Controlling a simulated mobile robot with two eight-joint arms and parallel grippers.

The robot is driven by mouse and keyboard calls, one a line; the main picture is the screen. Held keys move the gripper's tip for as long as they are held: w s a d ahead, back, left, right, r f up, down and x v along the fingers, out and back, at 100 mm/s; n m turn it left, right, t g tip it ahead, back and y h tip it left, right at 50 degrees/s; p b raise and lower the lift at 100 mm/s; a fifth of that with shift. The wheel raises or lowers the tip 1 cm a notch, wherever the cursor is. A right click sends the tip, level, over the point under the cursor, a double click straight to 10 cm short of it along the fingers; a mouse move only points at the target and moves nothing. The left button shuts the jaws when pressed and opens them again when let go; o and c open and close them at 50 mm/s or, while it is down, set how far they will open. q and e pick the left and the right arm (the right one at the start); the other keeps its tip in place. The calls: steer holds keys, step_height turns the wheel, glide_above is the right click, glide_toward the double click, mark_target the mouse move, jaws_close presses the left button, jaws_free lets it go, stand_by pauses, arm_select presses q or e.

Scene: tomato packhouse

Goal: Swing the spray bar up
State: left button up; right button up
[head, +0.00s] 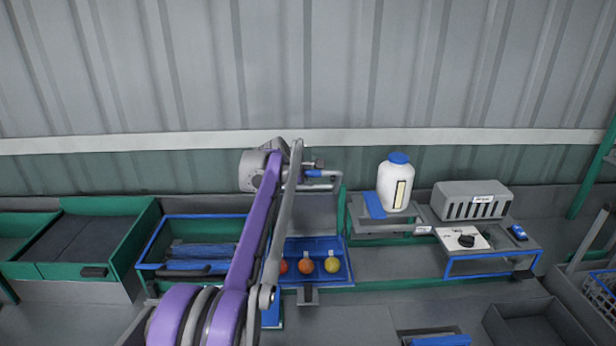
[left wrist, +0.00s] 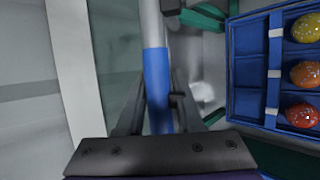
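The spray bar is a pale grey rod with a blue sleeve (left wrist: 157,78); in the left wrist view it runs upright down the middle. Its blue sleeve also shows small in the head view (head: 318,173), above the blue sorting tray. My left gripper (left wrist: 158,100) has one dark finger on each side of the sleeve, both close against it, and looks shut on it. In the head view my left gripper (head: 314,180) is at the end of the purple arm, which hides part of the bar. My right gripper is not in view.
The blue tray (head: 345,270) under the bar holds red, orange and yellow tomatoes. A green-and-blue bin (head: 150,255) stands to its left. A white bottle with a blue cap (head: 396,185), a grey vented box (head: 472,200) and a knob panel (head: 462,238) stand right. A corrugated wall is behind.

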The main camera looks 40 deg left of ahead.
arm_select(q)
steer(key=shift+o, duration=1.3)
steer(key=v, duration=1)
steer(key=shift+s+r, duration=0.25)
steer(key=shift+s, duration=0.1)
